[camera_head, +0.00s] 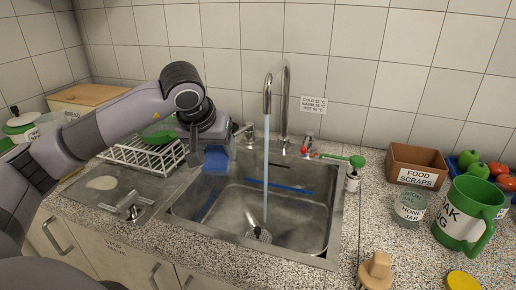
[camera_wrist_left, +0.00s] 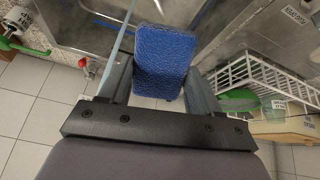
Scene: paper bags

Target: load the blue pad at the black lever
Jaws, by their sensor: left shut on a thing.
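A blue pad (camera_head: 215,160) is held above the left rear edge of the steel sink (camera_head: 335,225). My left gripper (camera_head: 213,149) is shut on it. In the left wrist view the pad (camera_wrist_left: 164,58) has a rough, textured face and sits between the two fingers of my left gripper (camera_wrist_left: 160,85). Water runs from the tall faucet (camera_head: 285,85) down into the sink, to the right of the pad. I cannot make out a black lever for certain. My right gripper is not in view.
A white dish rack (camera_head: 145,155) stands left of the sink. A green-topped bottle (camera_head: 353,178) stands at its right rear.

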